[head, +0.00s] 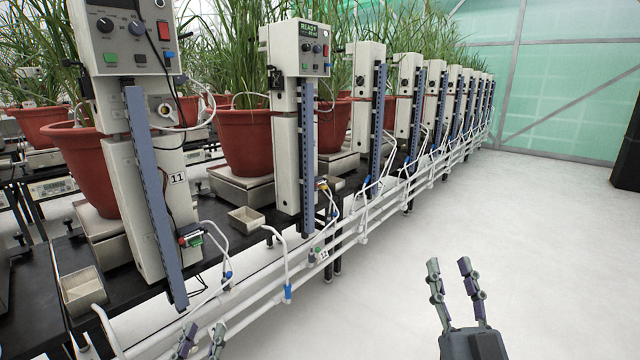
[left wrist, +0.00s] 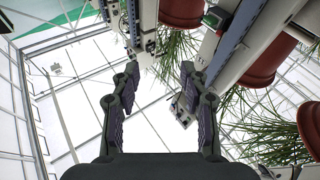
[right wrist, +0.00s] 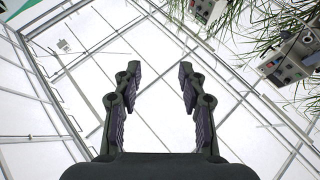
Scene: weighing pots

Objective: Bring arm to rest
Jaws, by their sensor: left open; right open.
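My right gripper (head: 455,282) is at the lower right of the head view, over the white floor, with its two fingers spread and nothing between them. In the right wrist view, the gripper (right wrist: 155,85) is open and empty against the greenhouse roof. My left gripper (head: 200,340) shows only its fingertips at the bottom edge of the head view, in front of the white pipes. In the left wrist view, the gripper (left wrist: 155,85) is open and empty.
White pipes (head: 335,238) run along the bench front. A small tray (head: 246,220) sits near the bench edge. The floor (head: 540,220) at right is clear.

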